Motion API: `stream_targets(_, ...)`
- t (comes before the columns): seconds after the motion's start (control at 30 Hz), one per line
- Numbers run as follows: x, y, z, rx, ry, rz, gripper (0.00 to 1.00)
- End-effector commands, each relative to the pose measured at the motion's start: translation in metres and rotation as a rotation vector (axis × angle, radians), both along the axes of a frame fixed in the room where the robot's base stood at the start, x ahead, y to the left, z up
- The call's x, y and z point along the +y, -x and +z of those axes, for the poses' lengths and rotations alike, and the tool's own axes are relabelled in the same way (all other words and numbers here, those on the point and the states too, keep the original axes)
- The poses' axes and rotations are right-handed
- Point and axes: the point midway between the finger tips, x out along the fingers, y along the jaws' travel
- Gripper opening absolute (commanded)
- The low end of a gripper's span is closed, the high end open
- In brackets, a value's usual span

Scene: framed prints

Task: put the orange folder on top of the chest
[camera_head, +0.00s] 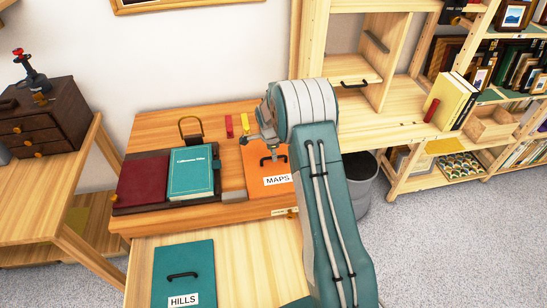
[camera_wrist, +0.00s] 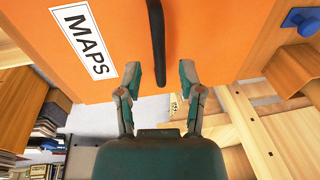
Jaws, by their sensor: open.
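The orange folder (camera_head: 256,172), labelled MAPS with a dark handle, lies on the wooden desk; it fills the upper wrist view (camera_wrist: 215,40). My gripper (camera_wrist: 160,75) is open, with its fingertips on either side of the near end of the dark handle (camera_wrist: 157,40). I cannot tell whether they touch the folder. In the head view my gripper (camera_head: 267,145) is over the folder's upper part, and my arm covers the folder's right side. The small dark brown chest (camera_head: 47,122) with round knobs stands on a wooden table at the far left.
A teal book (camera_head: 192,172) and a dark red book (camera_head: 144,182) lie left of the folder. A teal HILLS folder (camera_head: 183,275) lies on the lower surface in front. A red-and-black object (camera_head: 30,68) and small items stand on the chest's top. Shelves (camera_head: 450,160) stand right.

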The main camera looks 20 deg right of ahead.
Motion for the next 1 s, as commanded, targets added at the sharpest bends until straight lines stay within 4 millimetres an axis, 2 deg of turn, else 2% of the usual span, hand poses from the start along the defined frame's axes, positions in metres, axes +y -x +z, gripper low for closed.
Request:
stream_targets(0.1,0.003,0.002,0.028,-0.004,0.001,0.0,0.49)
stream_targets(0.3,0.008,0.007,0.066,-0.002,-0.001,-0.001,0.49)
stream_targets(0.57,0.011,0.011,0.09,-0.001,0.0,0.007,0.49)
stream_targets(0.67,0.016,0.017,0.109,-0.01,0.006,0.059,0.49)
stream_targets(0.87,0.036,0.054,0.178,-0.039,0.036,0.303,0.49)
stream_targets(1.0,0.052,0.089,0.223,-0.059,0.069,0.5,0.49)
